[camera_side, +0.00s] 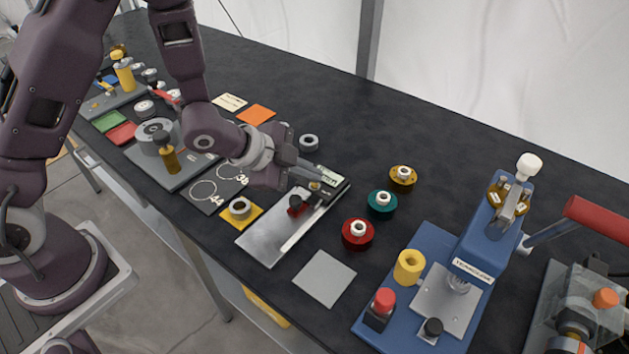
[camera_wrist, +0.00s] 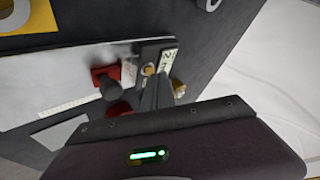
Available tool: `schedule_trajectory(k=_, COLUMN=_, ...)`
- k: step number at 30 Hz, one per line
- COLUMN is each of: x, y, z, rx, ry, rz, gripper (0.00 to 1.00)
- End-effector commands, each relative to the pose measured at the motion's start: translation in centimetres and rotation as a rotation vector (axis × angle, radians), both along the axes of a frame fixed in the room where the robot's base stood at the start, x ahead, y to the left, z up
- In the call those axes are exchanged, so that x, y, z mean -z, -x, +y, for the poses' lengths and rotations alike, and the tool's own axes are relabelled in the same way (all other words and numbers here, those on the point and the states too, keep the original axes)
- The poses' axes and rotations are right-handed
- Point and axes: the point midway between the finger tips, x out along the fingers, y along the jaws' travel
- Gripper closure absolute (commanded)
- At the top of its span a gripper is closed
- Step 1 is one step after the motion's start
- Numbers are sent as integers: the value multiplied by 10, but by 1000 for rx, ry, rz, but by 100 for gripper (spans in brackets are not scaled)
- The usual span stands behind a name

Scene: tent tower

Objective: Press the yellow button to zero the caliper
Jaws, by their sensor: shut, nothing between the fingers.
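The caliper lies on a silver plate (camera_side: 265,238), with a dark head and a small light display (camera_side: 331,175) at its right end. In the wrist view the display (camera_wrist: 168,58) shows dark digits. A small yellow button (camera_wrist: 149,69) sits on the head beside the display; it shows in the side view (camera_side: 315,186) too. A red clamp with a dark knob (camera_side: 296,205) is on the caliper. My gripper (camera_side: 322,177) is shut and empty, its fingertips right over the head, close to the button. I cannot tell whether they touch it. The fingers (camera_wrist: 160,80) partly cover the head in the wrist view.
Red (camera_side: 358,235), teal (camera_side: 382,204) and brown (camera_side: 403,178) round pieces stand right of the caliper. A blue press (camera_side: 400,300) is at the front right. A grey square (camera_side: 324,278) lies in front. The dark table behind is mostly clear.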

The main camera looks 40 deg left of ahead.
Motion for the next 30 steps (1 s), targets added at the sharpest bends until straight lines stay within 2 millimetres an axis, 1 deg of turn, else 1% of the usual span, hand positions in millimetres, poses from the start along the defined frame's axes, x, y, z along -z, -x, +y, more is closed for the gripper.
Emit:
schedule_trajectory(k=8, x=4, y=0, z=0, rx=-1, ry=-1, rz=0, gripper=100)
schedule_trajectory(k=17, x=3, y=0, z=0, rx=-1, ry=-1, rz=0, gripper=100)
schedule_trajectory(k=27, x=-12, y=0, z=1, rx=-1, ry=-1, rz=0, gripper=100)
schedule_trajectory(k=30, x=-13, y=0, z=0, rx=-1, ry=-1, rz=0, gripper=100)
